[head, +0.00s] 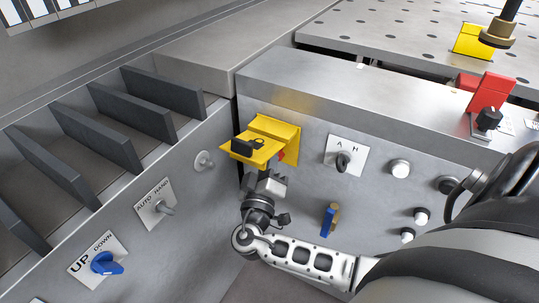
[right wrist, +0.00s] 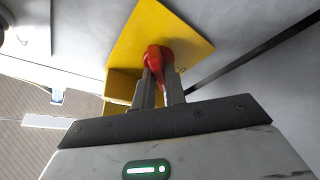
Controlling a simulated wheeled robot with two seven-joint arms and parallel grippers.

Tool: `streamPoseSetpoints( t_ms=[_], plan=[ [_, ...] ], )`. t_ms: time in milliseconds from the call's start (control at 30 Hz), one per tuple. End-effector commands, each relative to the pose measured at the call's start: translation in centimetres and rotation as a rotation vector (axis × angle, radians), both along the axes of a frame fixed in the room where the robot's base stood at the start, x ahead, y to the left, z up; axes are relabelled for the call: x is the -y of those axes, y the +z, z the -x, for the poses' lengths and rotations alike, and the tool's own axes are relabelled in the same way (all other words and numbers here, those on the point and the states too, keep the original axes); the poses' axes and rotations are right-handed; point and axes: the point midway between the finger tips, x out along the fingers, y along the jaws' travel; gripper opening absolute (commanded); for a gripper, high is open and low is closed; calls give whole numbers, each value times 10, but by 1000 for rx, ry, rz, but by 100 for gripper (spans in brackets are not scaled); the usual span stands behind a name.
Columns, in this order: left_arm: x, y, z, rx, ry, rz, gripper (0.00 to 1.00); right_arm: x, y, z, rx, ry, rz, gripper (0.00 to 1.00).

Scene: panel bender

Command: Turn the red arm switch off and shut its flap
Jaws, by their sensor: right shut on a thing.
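The red arm switch (right wrist: 155,55) sits on a yellow plate (right wrist: 185,38) in the right wrist view. In the head view only a small red part of it (head: 282,156) shows under the yellow flap (head: 262,153). The flap is open and sticks out from the panel above the switch, with a dark block and a lock mark on it. My right gripper (right wrist: 159,78) is shut on the red switch, a finger on either side. In the head view this gripper (head: 267,178) is just below the flap, and its fingertips are hidden. My left gripper is not in view.
An A/H selector (head: 343,160), a blue key-like switch (head: 327,222) and white buttons (head: 400,168) are right of the flap. The side panel at left has a blue UP/DOWN knob (head: 106,264) and an AUTO/HAND switch (head: 165,208). A red flap (head: 491,92) stands at far right.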

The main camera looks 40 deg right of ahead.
Motion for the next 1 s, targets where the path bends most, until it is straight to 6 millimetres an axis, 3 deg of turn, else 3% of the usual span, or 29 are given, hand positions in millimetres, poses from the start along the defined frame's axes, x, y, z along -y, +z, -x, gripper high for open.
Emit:
streamPoseSetpoints(
  t_ms=[467,500,567,600,1000],
  plan=[
    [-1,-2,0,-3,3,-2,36,0,0,0,-19,0,6,0],
    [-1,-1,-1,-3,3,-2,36,0,0,0,-19,0,7,15],
    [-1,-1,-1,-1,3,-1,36,0,0,0,-19,0,7,32],
    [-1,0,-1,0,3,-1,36,0,0,0,-19,0,7,35],
    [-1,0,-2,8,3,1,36,-9,-5,8,-18,1,4,35]
  ],
)
